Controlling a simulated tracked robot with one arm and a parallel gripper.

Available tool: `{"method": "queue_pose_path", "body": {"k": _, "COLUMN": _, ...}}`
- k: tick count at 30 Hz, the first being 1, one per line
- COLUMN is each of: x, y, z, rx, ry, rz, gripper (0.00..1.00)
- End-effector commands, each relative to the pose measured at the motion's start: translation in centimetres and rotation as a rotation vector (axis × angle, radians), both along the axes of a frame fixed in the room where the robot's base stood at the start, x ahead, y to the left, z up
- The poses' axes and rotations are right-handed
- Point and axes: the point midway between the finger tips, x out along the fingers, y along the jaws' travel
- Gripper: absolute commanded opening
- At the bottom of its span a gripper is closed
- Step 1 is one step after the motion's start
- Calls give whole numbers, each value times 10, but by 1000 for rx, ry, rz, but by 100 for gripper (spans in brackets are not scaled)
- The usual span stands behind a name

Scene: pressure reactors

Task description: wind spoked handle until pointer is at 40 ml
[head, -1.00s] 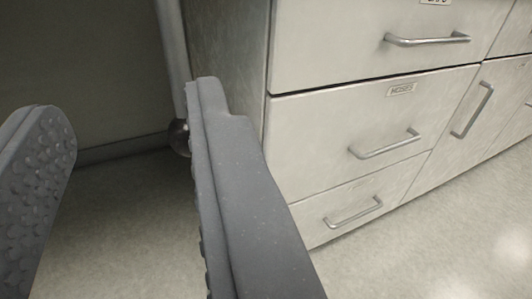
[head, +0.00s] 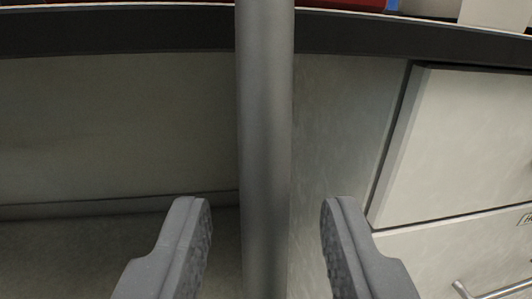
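My gripper (head: 266,218) is open at the bottom of the head view, with its two grey padded fingers well apart. No thing is held between them. I cannot tell how far the leg is from the fingertips. The spoked handle, the pointer and any ml scale are not in view.
The dark edge of a bench top (head: 120,33) crosses the top of the view. Something red (head: 190,3) lies on it, cut off by the frame. A pale drawer cabinet (head: 465,140) stands at right. Open space lies under the bench at left.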

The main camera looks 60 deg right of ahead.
Motion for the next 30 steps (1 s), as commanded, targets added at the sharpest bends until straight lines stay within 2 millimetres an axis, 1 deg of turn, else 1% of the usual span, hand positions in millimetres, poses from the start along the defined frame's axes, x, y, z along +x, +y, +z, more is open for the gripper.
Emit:
{"method": "queue_pose_path", "body": {"k": 1, "x": 3, "y": -6, "z": -1, "rx": -2, "ry": -1, "rz": -1, "gripper": 35}}
{"method": "queue_pose_path", "body": {"k": 6, "x": 10, "y": -15, "z": 1, "rx": -1, "ry": -3, "rz": 0, "gripper": 35}}
{"method": "queue_pose_path", "body": {"k": 17, "x": 12, "y": -18, "z": 0, "rx": -1, "ry": -1, "rz": 1, "gripper": 35}}
{"method": "queue_pose_path", "body": {"k": 20, "x": 12, "y": -17, "z": 0, "rx": -1, "ry": -1, "rz": 1, "gripper": 10}}
{"method": "queue_pose_path", "body": {"k": 21, "x": 12, "y": -17, "z": 0, "rx": -1, "ry": -1, "rz": 1, "gripper": 0}}
{"method": "queue_pose_path", "body": {"k": 30, "x": 13, "y": -15, "z": 1, "rx": -9, "ry": 9, "rz": 7, "gripper": 0}}
